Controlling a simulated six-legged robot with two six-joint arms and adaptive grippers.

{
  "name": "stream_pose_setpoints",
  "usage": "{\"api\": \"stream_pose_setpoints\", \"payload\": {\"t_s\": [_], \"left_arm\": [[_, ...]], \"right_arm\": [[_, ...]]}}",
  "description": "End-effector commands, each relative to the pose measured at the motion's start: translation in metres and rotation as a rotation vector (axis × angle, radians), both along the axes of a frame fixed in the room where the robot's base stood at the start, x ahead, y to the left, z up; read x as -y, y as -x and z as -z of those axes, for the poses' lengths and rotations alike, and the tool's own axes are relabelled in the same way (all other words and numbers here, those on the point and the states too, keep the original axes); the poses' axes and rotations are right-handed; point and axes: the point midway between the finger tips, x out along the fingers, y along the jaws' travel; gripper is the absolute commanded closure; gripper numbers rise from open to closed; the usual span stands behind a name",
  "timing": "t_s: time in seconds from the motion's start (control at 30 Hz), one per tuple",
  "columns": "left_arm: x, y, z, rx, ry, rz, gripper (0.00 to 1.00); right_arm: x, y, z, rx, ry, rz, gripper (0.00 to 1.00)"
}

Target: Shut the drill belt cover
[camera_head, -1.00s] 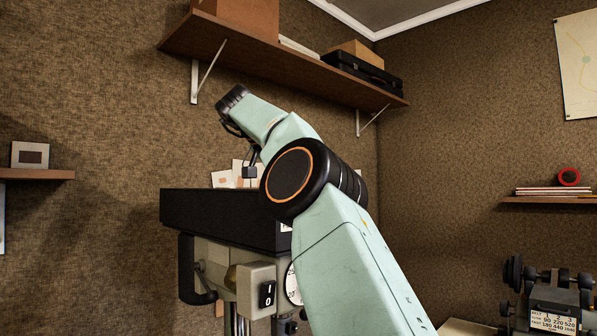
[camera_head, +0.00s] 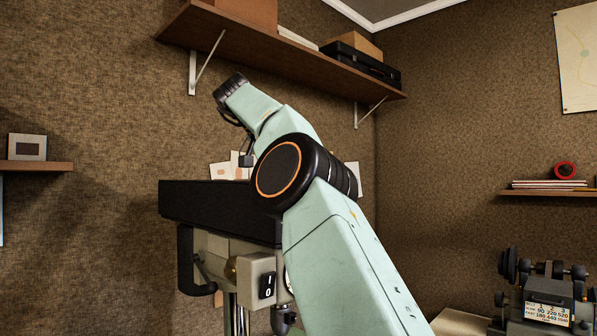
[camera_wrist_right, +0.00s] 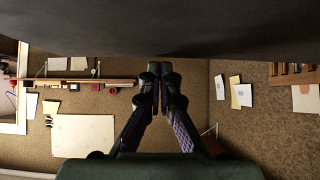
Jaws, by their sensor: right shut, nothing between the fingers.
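The drill belt cover (camera_head: 215,209) is a long black box on top of the drill press in the head view. My right arm crosses in front of its right end. I cannot tell from here whether its lid is fully down. My right gripper (camera_wrist_right: 160,72) is shut and empty in the wrist view. A large dark surface, likely the cover, spans the top of that view close to the fingertips; I cannot tell whether they touch. In the head view the right fingers are not clearly seen. My left gripper is not in view.
The drill press's switch box (camera_head: 257,277) is below the cover. A wall shelf (camera_head: 280,52) with boxes and a black case hangs above my right wrist. A small shelf (camera_head: 38,166) is at left. A machine with a number plate (camera_head: 548,313) stands at lower right.

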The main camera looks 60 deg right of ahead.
Motion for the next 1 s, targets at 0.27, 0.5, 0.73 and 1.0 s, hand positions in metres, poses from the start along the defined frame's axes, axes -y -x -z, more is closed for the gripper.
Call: {"api": "stream_pose_setpoints", "payload": {"t_s": [0.27,0.5,0.73,1.0], "left_arm": [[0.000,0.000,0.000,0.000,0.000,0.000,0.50],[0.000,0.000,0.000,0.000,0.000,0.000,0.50],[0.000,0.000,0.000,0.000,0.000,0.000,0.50],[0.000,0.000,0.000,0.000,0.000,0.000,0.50]], "right_arm": [[-0.017,-0.004,-0.014,0.004,0.001,-0.003,1.00],[-0.032,-0.009,-0.013,0.002,-0.002,-0.004,1.00],[-0.061,-0.018,-0.014,0.000,0.001,-0.006,1.00],[-0.110,-0.033,-0.014,0.001,0.002,-0.002,1.00]]}}
